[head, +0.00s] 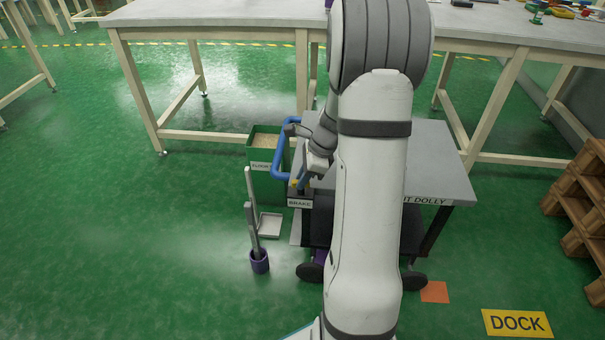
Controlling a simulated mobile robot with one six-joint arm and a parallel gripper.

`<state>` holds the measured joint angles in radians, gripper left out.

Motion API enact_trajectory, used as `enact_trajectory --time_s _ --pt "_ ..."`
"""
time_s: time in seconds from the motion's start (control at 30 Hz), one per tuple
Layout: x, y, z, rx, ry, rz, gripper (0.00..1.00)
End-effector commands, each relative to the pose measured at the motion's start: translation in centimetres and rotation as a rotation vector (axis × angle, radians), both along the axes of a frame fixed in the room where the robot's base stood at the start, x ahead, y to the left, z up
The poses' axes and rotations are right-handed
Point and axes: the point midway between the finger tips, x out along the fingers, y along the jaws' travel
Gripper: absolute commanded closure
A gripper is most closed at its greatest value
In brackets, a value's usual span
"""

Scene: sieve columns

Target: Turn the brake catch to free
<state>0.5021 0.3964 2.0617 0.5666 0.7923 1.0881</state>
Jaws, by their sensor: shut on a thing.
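The brake catch (293,183) shows as a small yellow and dark part above a box with a BRAKE label (300,203), on the left end of the grey dolly (440,170). My gripper (303,183) reaches down to it from above and is shut on the catch. The jaws and wrist hide much of the catch, so its exact angle cannot be told. My arm covers the middle of the dolly and part of its lettering.
A blue handle (276,155) rises beside the catch, with a green bin (264,180) behind it. A purple holder (260,262) with upright tools and a white dustpan (270,225) stand left. Wooden pallets (585,195) are at right. The left floor is clear.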

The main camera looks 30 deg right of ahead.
Motion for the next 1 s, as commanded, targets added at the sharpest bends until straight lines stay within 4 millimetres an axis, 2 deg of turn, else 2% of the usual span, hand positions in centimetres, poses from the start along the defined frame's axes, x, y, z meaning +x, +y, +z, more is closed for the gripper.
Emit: enact_trajectory --time_s 0.1,1.0 --pt "0.14 -0.11 0.54 -0.001 0.001 0.093 1.0" --pt "0.69 -0.04 0.4 -0.001 0.0 0.948 1.0"
